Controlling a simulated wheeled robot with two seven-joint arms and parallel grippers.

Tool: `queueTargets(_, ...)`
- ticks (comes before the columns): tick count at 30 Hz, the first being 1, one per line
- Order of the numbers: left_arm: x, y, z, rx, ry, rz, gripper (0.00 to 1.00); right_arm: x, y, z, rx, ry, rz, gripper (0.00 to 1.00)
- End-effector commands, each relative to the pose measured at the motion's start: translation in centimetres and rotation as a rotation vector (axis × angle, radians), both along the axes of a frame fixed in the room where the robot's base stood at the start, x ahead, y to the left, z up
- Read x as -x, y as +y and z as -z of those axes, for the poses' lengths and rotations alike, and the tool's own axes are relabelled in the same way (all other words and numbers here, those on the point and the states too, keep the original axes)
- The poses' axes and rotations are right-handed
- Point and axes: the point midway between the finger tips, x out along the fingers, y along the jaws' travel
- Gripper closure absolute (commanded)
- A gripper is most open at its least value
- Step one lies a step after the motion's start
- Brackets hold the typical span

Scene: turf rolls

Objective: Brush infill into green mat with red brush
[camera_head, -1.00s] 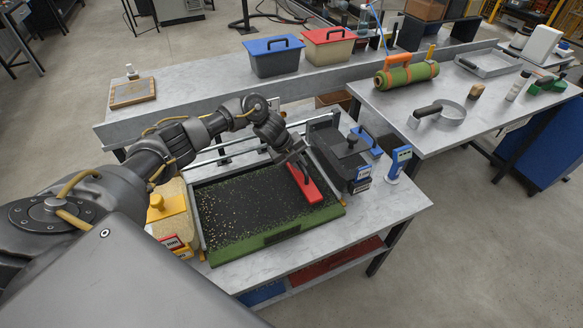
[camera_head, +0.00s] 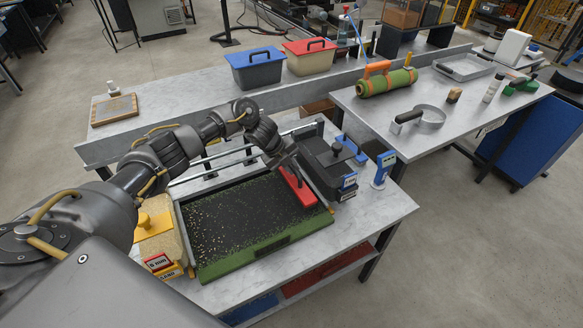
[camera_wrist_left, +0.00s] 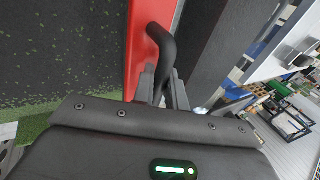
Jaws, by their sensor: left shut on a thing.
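The green mat (camera_head: 222,262) lies on the near table, its top dark with pale infill specks scattered mostly over the left part. The red brush (camera_head: 303,197) rests at the mat's right side. My left gripper (camera_head: 284,164) is above the brush and shut on its black handle. In the left wrist view the brush (camera_wrist_left: 138,50) is a red bar, and its black handle (camera_wrist_left: 166,52) runs into the fingers of the gripper (camera_wrist_left: 163,85). The speckled mat (camera_wrist_left: 60,55) shows left of the brush there. My right gripper is not in view.
Blue (camera_head: 258,70) and red-lidded (camera_head: 310,57) bins stand behind. A green roll (camera_head: 386,82) lies on the right table.

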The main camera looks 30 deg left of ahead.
Motion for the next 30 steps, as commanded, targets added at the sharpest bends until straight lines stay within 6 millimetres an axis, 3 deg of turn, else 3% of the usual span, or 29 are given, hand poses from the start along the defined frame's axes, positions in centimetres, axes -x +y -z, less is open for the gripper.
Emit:
queueTargets(1,0.0,0.0,-1.0,0.001,-0.002,0.000,1.00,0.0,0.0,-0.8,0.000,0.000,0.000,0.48)
queueTargets(15,0.0,0.0,-4.9,0.001,-0.002,0.000,1.00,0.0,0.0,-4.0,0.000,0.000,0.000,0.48)
queueTargets(30,0.0,0.0,-5.0,0.001,-0.001,0.000,1.00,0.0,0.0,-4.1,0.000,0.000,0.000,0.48)
